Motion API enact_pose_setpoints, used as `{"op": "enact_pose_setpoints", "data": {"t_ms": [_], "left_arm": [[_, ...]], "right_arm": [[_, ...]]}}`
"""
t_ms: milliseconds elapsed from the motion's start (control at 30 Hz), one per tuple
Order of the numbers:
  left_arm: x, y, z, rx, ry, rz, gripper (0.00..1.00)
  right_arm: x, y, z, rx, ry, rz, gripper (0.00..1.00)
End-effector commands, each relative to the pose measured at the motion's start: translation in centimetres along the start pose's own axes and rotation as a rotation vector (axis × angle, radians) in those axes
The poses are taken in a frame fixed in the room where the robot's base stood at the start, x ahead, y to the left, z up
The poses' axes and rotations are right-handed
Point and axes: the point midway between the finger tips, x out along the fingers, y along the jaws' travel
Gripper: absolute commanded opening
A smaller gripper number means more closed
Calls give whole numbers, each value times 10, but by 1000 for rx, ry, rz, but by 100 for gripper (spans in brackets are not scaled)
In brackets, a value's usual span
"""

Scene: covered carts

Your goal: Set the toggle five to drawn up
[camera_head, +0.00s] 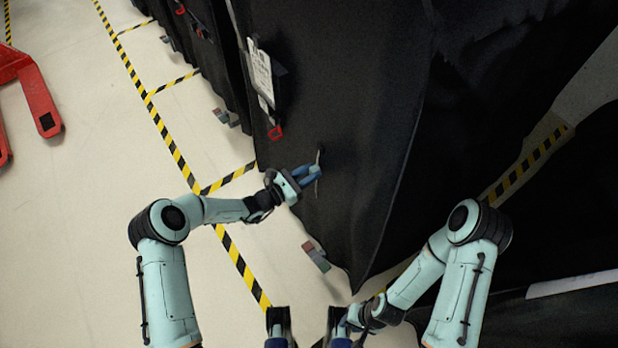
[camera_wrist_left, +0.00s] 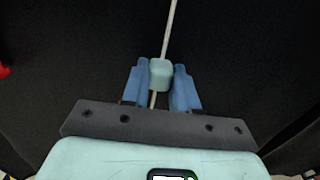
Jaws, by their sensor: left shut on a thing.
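A small pale teal toggle (camera_wrist_left: 160,73) sits on a thin light cord (camera_wrist_left: 171,28) that runs down the black cart cover (camera_head: 370,110). My left gripper (camera_head: 312,173) is shut on the toggle, with its blue fingers on both sides in the left wrist view (camera_wrist_left: 163,88). The cord runs on above the toggle and a short piece shows below it. In the head view the fingers mostly hide the toggle, and the cord ends show above and below them. My right gripper (camera_head: 348,327) is low at the bottom edge, and its fingers cannot be made out.
A white document holder (camera_head: 260,75) and a red tag (camera_head: 275,132) hang on the cover above my left gripper. A small coloured label (camera_head: 316,256) is at the cover's lower edge. Another covered cart stands behind. A red pallet jack (camera_head: 30,90) is far left. Striped tape crosses open floor.

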Motion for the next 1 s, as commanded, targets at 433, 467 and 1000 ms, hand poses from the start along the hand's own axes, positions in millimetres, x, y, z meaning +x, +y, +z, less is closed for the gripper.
{"op": "enact_pose_setpoints", "data": {"t_ms": [433,467,1000], "left_arm": [[2,0,10,1,-7,0,41],[2,0,10,1,-7,0,51],[-27,1,8,-1,-1,3,55]], "right_arm": [[-2,0,2,2,-6,2,32],[-2,0,2,2,-6,2,32],[-4,0,2,1,-6,2,32]]}}
